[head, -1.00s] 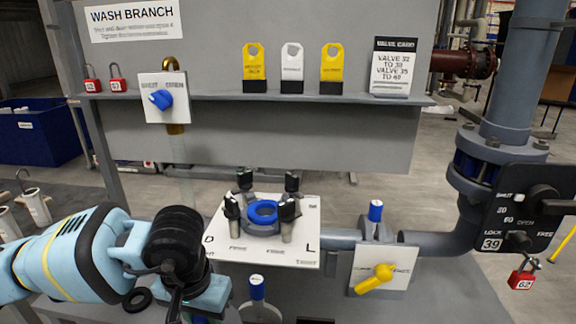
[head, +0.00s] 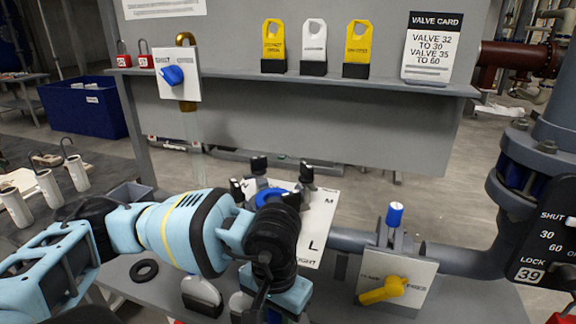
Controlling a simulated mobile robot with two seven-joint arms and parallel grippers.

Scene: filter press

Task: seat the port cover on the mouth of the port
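The port stands on the back of the bench, with a blue ring (head: 268,194) at its mouth and several black-knobbed clamps (head: 307,173) around it. A white lettered plate (head: 322,222) surrounds it. My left arm now covers the port's near side. My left gripper (head: 276,298) points down in front of the plate, at the bottom edge of the picture. Its fingertips are mostly cut off or hidden, so I cannot tell what is between them. I cannot clearly make out the port cover. My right gripper is not in view.
A black ring (head: 144,270) and a grey-and-white rounded piece (head: 202,294) lie left of my gripper. A yellow-handled valve (head: 382,290) and a blue-topped stem (head: 394,214) stand to the right. A shelf (head: 400,86) with tags runs behind.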

